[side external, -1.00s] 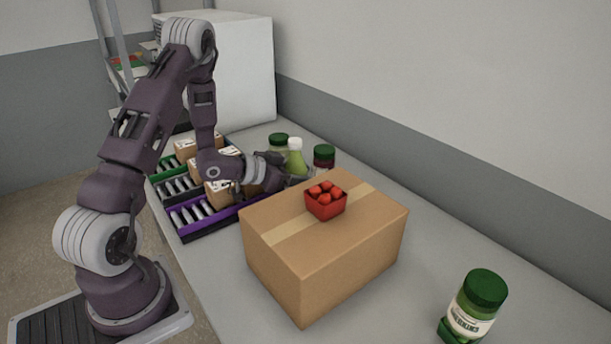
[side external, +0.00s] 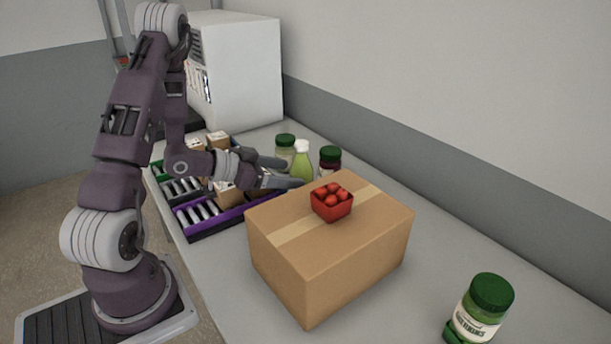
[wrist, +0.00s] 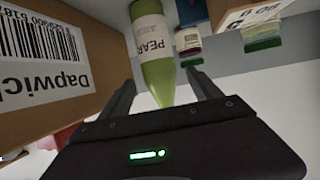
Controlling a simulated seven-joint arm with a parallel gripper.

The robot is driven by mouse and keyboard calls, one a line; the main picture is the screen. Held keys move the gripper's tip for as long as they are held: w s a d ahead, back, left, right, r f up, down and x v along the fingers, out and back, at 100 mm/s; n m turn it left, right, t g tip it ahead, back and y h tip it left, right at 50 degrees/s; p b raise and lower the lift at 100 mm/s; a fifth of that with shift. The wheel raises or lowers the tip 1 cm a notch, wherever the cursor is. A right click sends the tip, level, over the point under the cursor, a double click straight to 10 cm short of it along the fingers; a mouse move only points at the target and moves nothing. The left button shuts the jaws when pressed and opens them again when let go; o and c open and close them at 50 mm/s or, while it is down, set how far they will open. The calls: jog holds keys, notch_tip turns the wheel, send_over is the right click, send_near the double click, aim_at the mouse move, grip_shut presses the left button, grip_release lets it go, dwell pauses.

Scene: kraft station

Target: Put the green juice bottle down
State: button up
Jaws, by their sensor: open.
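The green juice bottle (side external: 302,163), with a white cap, stands upright on the grey counter between two green-lidded jars in the side view. In the wrist view the bottle (wrist: 153,48) shows its PEAR label and lies beyond my fingers, its narrow neck towards me. My gripper (side external: 290,172) is open just left of the bottle, its two fingers spread and pointing towards it. In the wrist view nothing is clamped between the fingers of my gripper (wrist: 162,78). The bottle's lower part is partly hidden by a finger in the side view.
A large cardboard box (side external: 320,255) carrying a red punnet (side external: 331,205) stands in front of the gripper. A dark red jar (side external: 329,158) and a green-lidded jar (side external: 285,145) flank the bottle. Roller racks (side external: 205,213) with small cartons are at left. Another green jar (side external: 484,308) stands front right.

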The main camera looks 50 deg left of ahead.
aim_at(291, 171)
jog(key=v, duration=0.4)
jog(key=shift+w+r+g+y, duration=0.25)
jog(key=shift+w+g+y, duration=0.05)
notch_tip(291, 171, up, 5)
jog(key=w+g+y, duration=0.2)
jog(key=y, duration=0.2)
jog(key=s+d+r+n+g, duration=0.2)
jog(key=s+d+r+g, duration=0.1)
jog(key=s+d+r, duration=0.4)
jog(key=s+d, duration=0.3)
jog(key=shift+s+d+r, duration=0.25)
jog(key=shift+d, duration=0.05)
jog(key=shift+o, duration=0.5)
jog(key=s+d+g+h, duration=0.2)
jog(key=s+d, duration=0.6)
jog(key=s, duration=0.2)
jog(key=shift+s+d, duration=0.25)
jog(key=shift+d, duration=0.05)
jog(key=shift+r, duration=0.15)
